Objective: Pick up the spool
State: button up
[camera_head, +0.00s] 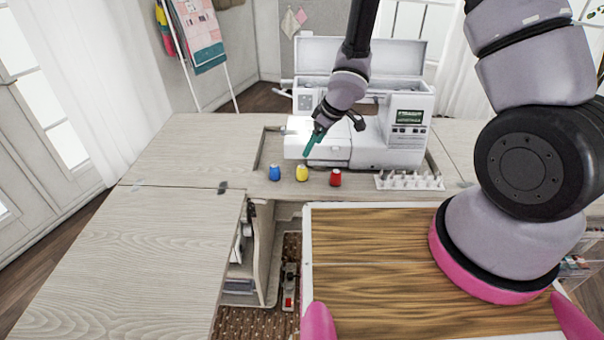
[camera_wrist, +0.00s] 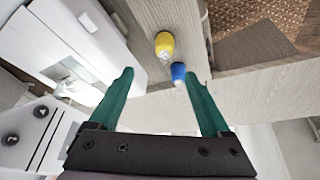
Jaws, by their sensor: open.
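Three spools stand in a row on the cabinet top in front of the sewing machine: a blue spool (camera_head: 274,173), a yellow spool (camera_head: 302,173) and a red spool (camera_head: 335,177). My gripper (camera_head: 308,150) is above and behind the row, near the yellow spool, in front of the machine. In the wrist view my gripper (camera_wrist: 158,82) has its green fingers spread and nothing between them. The blue spool (camera_wrist: 178,71) and the yellow spool (camera_wrist: 164,44) show beyond the fingertips, the blue one closer to the right finger. The red spool is not seen in the wrist view.
The white sewing machine (camera_head: 390,130) stands right behind the spools. A white rack with several pegs (camera_head: 409,181) lies right of the red spool. An open cabinet compartment (camera_head: 262,290) is below in front. The left cabinet leaf (camera_head: 150,255) is clear.

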aim_at(304, 167)
jog(key=x, duration=0.2)
jog(key=s+x, duration=0.1)
jog(key=x, duration=0.2)
jog(key=shift+a+f, duration=0.15)
jog(key=shift+f, duration=0.05)
jog(key=shift+d+x, duration=0.1)
jog(key=shift+x, duration=1.5)
jog(key=shift+d+x, duration=0.15)
jog(key=shift+x, duration=1.4)
jog(key=shift+f, duration=0.1)
grip_shut()
